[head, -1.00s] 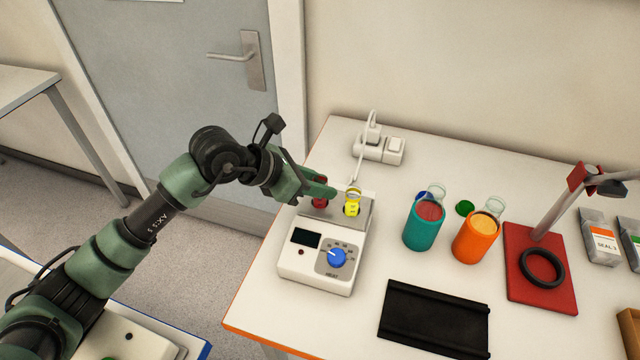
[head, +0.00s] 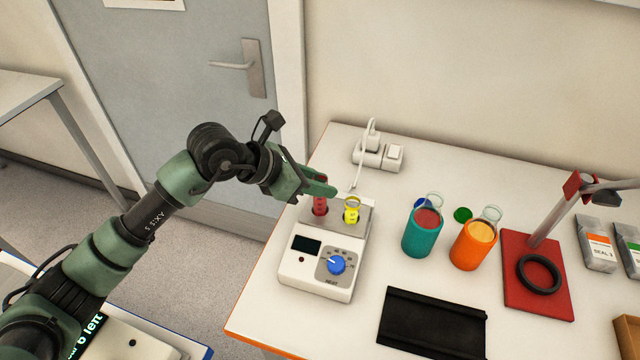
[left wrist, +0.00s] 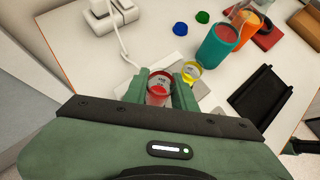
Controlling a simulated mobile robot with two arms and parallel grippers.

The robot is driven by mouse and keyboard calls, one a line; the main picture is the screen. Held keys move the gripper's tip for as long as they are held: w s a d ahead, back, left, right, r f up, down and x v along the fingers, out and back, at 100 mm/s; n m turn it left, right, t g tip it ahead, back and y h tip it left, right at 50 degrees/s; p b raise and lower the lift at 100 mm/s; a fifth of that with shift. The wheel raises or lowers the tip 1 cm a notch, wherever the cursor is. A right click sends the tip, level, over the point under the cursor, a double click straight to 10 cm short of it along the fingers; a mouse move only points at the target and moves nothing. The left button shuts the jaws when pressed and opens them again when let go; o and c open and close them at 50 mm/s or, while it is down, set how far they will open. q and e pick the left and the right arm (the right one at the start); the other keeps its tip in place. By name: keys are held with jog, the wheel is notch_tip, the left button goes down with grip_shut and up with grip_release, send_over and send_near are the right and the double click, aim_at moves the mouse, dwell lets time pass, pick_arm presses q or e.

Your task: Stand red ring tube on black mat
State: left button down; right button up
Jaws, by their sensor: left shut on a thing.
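The red ring tube (head: 320,208) holds red liquid and stands upright, its lower end at the left hole of the white heater block (head: 305,270). My left gripper (head: 322,189) is shut on its upper part. In the left wrist view the tube (left wrist: 158,94) shows between the two green fingers (left wrist: 160,88); its lower end is hidden. The yellow ring tube (head: 352,212) stands in the hole to the right. The black mat (head: 432,322) lies bare near the table's front edge, right of the heater.
A teal beaker (head: 422,236) and an orange beaker (head: 472,247) stand behind the mat. A red stand base (head: 525,302) with a black ring (head: 540,273) is to the right. A white cable (head: 357,175) runs behind the heater to a socket block (head: 375,157).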

aim_at(319, 178)
pick_arm(q)
jog(key=shift+r+p, duration=0.75)
jog(key=shift+r, duration=0.8)
